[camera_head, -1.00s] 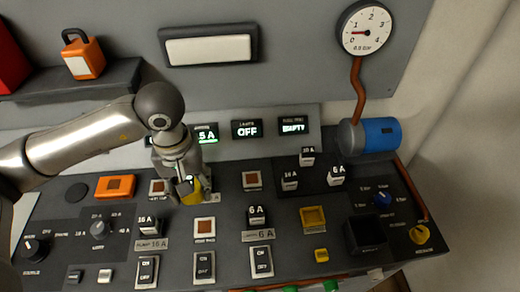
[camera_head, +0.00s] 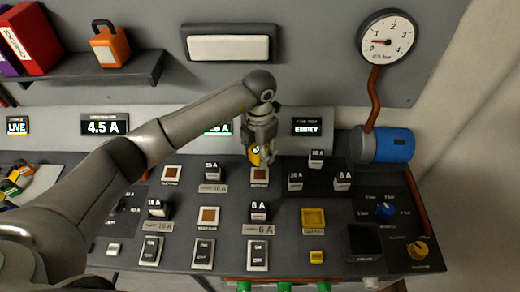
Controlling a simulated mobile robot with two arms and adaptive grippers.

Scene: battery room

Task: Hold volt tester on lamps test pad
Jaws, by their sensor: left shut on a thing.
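My left gripper (camera_head: 258,150) is shut on a yellow volt tester (camera_head: 255,158). Most of the tester is hidden between the fingers. It is just above and behind a square test pad (camera_head: 260,175) with a brown centre and pale frame, in the upper row of the panel. I cannot tell whether the tester touches this pad. The pad's label is too small to read. Two similar pads, one at upper left (camera_head: 172,174) and one lower (camera_head: 208,217), are clear of the gripper. My right gripper is not in view.
Black fuse blocks stand close by, such as the 6 A block (camera_head: 259,211) and the 10 A block (camera_head: 212,171). A blue cylinder (camera_head: 388,145) and a gauge (camera_head: 387,38) are at right. My left arm crosses the panel's left part.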

